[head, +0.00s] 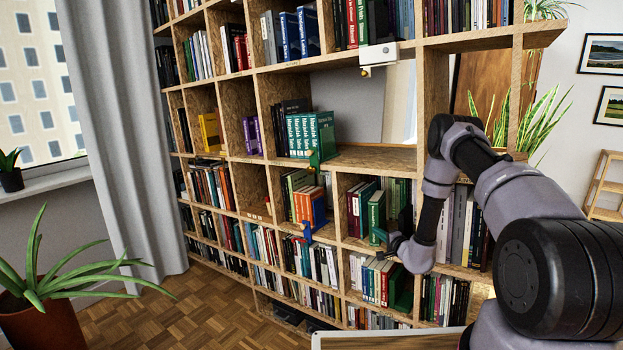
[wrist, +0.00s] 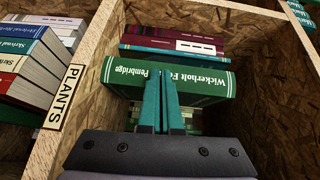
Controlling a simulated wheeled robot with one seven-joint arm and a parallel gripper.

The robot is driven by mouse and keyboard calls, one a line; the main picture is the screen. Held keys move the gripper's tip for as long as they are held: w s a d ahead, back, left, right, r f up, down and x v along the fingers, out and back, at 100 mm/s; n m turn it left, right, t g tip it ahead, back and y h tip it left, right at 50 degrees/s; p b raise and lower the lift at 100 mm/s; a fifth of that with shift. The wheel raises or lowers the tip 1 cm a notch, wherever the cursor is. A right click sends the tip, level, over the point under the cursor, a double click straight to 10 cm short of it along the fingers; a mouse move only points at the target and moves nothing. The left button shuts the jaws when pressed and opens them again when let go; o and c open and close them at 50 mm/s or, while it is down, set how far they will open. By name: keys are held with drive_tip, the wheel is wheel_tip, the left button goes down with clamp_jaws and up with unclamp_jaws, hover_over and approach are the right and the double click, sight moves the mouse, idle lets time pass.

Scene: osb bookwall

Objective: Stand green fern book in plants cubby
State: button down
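The PLANTS label (wrist: 63,97) is on the board edge beside this cubby. My gripper (wrist: 162,78) has its two teal fingers almost together, with only a thin gap between them. They lie across the front of the green spine, and no book shows between them. Whether they touch the spine I cannot tell. In the head view my gripper (head: 380,235) is low in front of the book.
The tall bookwall (head: 345,158) has many cubbies filled with books. Purple and dark books (wrist: 170,40) stand beside the green book. A neighbouring cubby holds blue and red books (wrist: 35,60). A potted plant (head: 45,300) stands at the left on the open wooden floor.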

idle(0.4)
drive_tip(key=s+a, duration=0.4)
drive_tip(key=s, duration=0.2)
drive_tip(key=shift+s+a, duration=0.2)
drive_tip(key=shift+a, duration=0.1)
